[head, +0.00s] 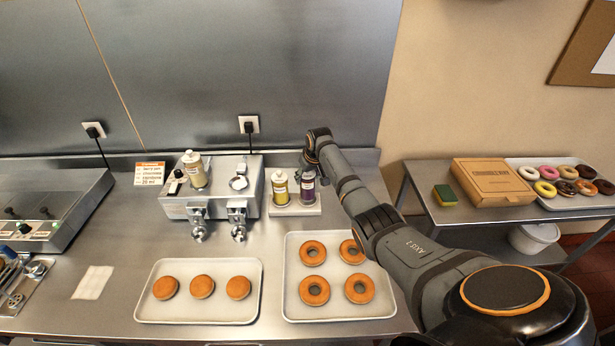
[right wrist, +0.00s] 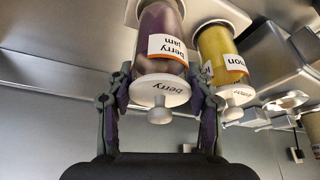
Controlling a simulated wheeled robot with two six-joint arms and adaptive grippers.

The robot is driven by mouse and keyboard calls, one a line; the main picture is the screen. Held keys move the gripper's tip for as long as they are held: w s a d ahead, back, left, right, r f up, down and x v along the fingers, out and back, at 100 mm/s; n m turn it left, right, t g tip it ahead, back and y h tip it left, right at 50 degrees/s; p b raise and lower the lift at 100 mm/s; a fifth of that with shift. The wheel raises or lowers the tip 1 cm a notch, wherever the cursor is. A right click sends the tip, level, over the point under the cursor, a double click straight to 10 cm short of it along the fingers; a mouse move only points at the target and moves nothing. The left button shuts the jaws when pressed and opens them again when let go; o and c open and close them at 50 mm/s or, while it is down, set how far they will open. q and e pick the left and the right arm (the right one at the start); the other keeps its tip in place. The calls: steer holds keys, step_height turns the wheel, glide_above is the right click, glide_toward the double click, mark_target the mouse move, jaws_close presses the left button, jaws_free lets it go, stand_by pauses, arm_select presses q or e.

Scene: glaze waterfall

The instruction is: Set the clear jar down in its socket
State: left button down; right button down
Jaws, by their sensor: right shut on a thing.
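My right gripper (head: 308,172) is shut on a clear jar of purple berry jam (head: 307,191). In the right wrist view its fingers (right wrist: 160,84) lie on both sides of the jar (right wrist: 163,45), near the white knobbed lid marked "berry". The jar is upright over the pale rack (head: 291,211), beside a yellow jar (head: 280,190); I cannot tell whether its base touches the rack. My left gripper is out of view.
Below the two nozzles is a tray with three filled-looking buns (head: 202,314). A tray of ring donuts (head: 340,317) lies to its right. A label card (head: 149,174) stands left of the dispenser. A side table (head: 440,213) holds a box and decorated donuts.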

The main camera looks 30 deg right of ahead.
steer(key=shift+f+b, duration=0.4)
steer(key=shift+f, duration=0.2)
stand_by(0.6)
steer(key=c, duration=0.5)
jaws_free()
steer(key=shift+o, duration=0.3)
steer(key=shift+f, duration=0.1)
steer(key=v, duration=1.2)
